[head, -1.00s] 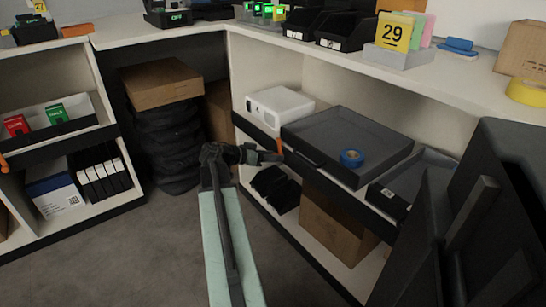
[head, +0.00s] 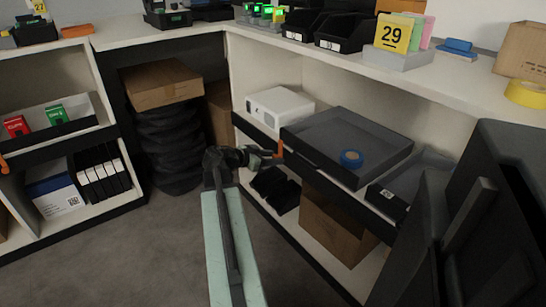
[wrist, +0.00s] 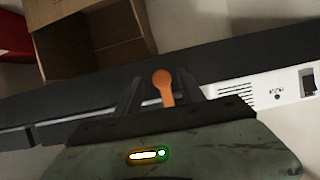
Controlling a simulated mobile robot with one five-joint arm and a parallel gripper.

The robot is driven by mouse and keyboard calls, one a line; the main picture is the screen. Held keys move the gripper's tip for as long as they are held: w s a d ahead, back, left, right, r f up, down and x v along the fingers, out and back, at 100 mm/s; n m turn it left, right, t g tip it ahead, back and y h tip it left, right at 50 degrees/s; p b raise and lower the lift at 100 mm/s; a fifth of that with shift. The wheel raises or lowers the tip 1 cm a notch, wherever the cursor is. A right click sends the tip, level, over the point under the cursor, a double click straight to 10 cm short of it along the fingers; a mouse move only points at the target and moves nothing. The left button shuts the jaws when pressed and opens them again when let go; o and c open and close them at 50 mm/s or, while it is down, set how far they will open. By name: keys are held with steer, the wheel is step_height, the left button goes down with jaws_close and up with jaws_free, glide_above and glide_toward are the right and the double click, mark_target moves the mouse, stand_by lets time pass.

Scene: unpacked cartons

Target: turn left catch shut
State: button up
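An orange catch (head: 279,149) sits on the black front edge of the middle shelf in the right-hand unit. In the wrist view its round-ended lever (wrist: 163,88) stands nearly upright between my fingers. My gripper (head: 273,155) is at this catch in the head view. In the wrist view my gripper (wrist: 160,92) is open, with one dark finger on each side of the lever and gaps showing. I cannot tell whether either finger touches it. Another orange catch (head: 4,164) shows at the far left edge, on the left-hand unit.
A dark tray (head: 335,125) with blue tape (head: 351,158) lies on the shelf right of my gripper. A white box (head: 280,106) stands behind. Below are black items (head: 274,189) and a carton (head: 335,228). The grey floor (head: 140,255) is clear at left.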

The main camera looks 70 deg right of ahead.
steer(key=p+v, duration=0.3)
steer(key=v, duration=0.4)
steer(key=shift+w+a, duration=0.25)
steer(key=shift+a, duration=0.1)
